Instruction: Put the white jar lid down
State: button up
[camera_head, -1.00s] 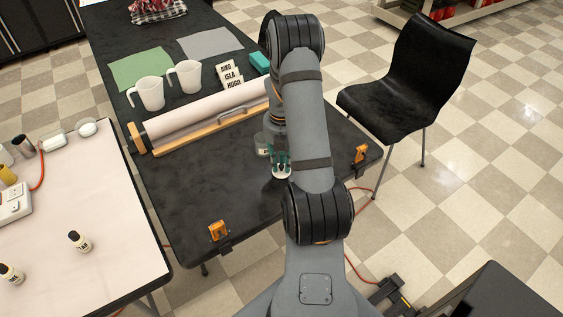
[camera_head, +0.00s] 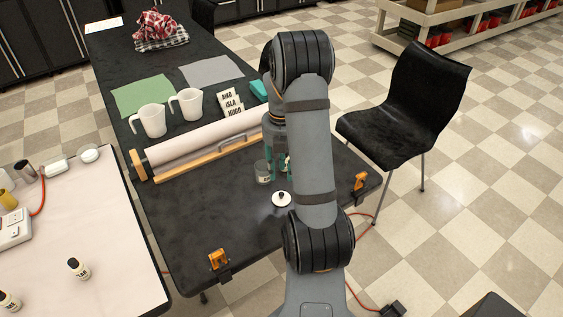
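The white jar lid (camera_head: 281,199) with a dark knob lies flat on the black table (camera_head: 225,205), near its front edge. My gripper (camera_head: 281,168), with teal fingers, is just behind the lid and apart from it. Its fingers look spread with nothing between them, though my forearm hides part of it.
A paper roll on a wooden holder (camera_head: 205,158) lies behind the jar. Orange clamps (camera_head: 218,259) grip the front edge and right corner. The table's front left is clear.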

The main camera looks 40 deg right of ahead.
aim_at(282, 194)
notch_tip(282, 194, up, 3)
jog(key=shift+f, duration=0.2)
notch_tip(282, 194, down, 12)
jog(key=shift+f+b, duration=0.15)
jog(key=shift+b, duration=0.35)
jog(key=shift+w+r, duration=0.1)
jog(key=shift+r, duration=1.5)
